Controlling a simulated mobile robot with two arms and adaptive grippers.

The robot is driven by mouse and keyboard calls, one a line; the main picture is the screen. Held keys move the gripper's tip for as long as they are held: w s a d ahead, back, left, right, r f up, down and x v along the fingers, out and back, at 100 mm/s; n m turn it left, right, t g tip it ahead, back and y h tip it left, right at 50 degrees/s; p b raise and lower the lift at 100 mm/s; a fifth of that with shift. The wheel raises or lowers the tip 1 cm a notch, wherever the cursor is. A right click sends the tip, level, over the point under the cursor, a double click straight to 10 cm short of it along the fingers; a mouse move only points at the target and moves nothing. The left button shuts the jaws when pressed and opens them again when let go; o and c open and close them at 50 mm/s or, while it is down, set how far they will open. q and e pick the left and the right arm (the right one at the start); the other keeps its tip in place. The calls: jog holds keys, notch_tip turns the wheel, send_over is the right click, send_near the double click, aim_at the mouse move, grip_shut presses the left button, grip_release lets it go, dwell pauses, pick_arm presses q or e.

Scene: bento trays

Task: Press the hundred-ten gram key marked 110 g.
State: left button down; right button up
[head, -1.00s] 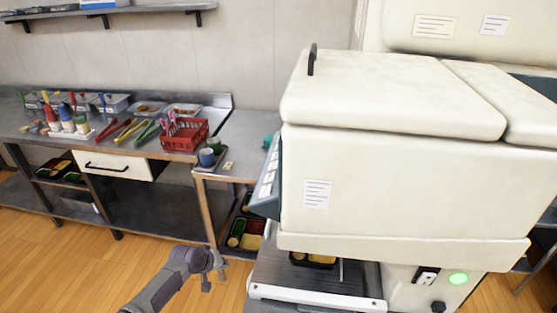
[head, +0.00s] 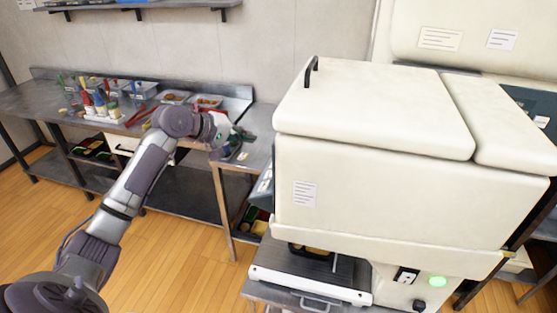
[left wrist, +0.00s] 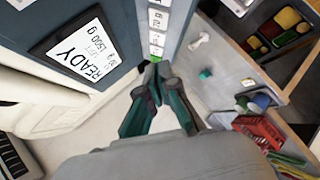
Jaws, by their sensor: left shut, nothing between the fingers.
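The key panel shows in the left wrist view as a column of pale keys (left wrist: 158,22) on a blue-grey face. The keys' print is too small to read, so I cannot tell which is the 110 g key. My left gripper (left wrist: 153,70) is shut and empty, its fingertips at the lower visible end of the column, over a small green patch. I cannot tell whether they touch a key. A display (left wrist: 82,52) beside the keys reads READY. In the head view the left gripper (head: 236,144) is left of the big cream machine (head: 400,180). My right gripper is not in view.
A steel counter (left wrist: 222,62) lies beside the panel in the left wrist view, with a small teal object (left wrist: 206,73) and a red basket (left wrist: 258,130). In the head view a long steel table (head: 35,100) with bottles and trays runs along the wall.

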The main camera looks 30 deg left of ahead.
pick_arm(q)
jog(key=shift+h, duration=0.3)
jog(key=r, duration=0.1)
jog(key=d+r, duration=0.1)
jog(key=s+r, duration=0.1)
jog(key=r, duration=0.1)
jog(key=shift+d+r, duration=0.1)
jog(key=shift+d, duration=0.05)
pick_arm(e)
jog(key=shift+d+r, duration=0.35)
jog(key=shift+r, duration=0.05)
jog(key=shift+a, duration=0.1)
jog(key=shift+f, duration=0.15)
pick_arm(q)
jog(key=d+f+b, duration=0.1)
jog(key=f, duration=0.1)
jog(key=d+f+b, duration=0.1)
jog(key=f+b, duration=0.1)
jog(key=d+f+b, duration=0.1)
jog(key=f+b, duration=0.1)
jog(key=shift+w+d+f, duration=0.15)
jog(key=shift+w+d, duration=0.05)
jog(key=shift+w, duration=0.2)
jog(key=shift+w+d+f+b, duration=0.1)
jog(key=shift+d+f+b, duration=0.3)
jog(key=shift+f, duration=0.3)
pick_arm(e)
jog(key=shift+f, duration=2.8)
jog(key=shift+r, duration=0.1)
